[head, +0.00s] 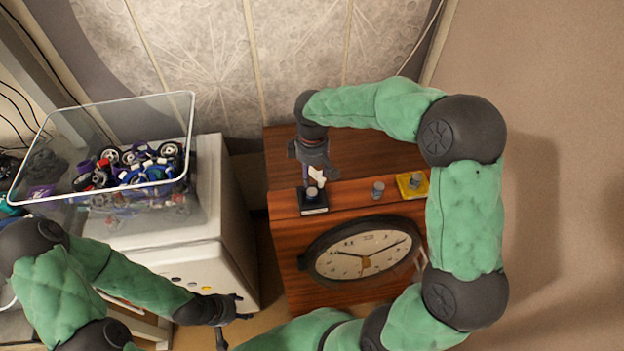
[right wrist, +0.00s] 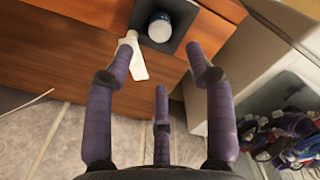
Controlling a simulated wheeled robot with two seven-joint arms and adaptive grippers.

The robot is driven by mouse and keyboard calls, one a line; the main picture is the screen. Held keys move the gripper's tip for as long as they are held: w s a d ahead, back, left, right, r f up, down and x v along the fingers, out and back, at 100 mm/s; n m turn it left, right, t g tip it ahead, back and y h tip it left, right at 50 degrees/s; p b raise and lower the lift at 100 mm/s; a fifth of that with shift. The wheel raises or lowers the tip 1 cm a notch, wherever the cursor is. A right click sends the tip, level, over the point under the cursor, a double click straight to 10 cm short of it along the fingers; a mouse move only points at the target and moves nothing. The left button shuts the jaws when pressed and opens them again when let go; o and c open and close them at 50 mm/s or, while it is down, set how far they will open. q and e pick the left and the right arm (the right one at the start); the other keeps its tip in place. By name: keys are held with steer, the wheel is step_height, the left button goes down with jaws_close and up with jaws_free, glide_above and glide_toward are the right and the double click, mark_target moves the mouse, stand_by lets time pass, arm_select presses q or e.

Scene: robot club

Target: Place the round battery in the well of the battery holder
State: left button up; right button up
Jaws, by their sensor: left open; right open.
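The battery holder is a black square block (head: 315,209) on the wooden clock cabinet's top. It also shows as a dark square in the right wrist view (right wrist: 182,43). The round battery (head: 312,192), a short cylinder with a pale top and blue side, is within the holder's outline; it shows in the right wrist view too (right wrist: 160,27). I cannot tell how deep it sits. My right gripper (head: 314,166) is above the holder, open, its fingers apart from the battery. A white strip (right wrist: 132,57) lies beside the holder. My left gripper (head: 230,312) is open and empty, low and left of the cabinet.
A grey cylinder (head: 378,189) and a yellow square piece (head: 412,184) stand right of the holder on the wooden cabinet (head: 285,236). The clock face (head: 363,256) is on its front. A clear bin (head: 100,112) of parts is on the white cabinet at left.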

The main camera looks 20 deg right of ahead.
steer(key=shift+r, duration=1.65)
steer(key=shift+c, duration=0.5)
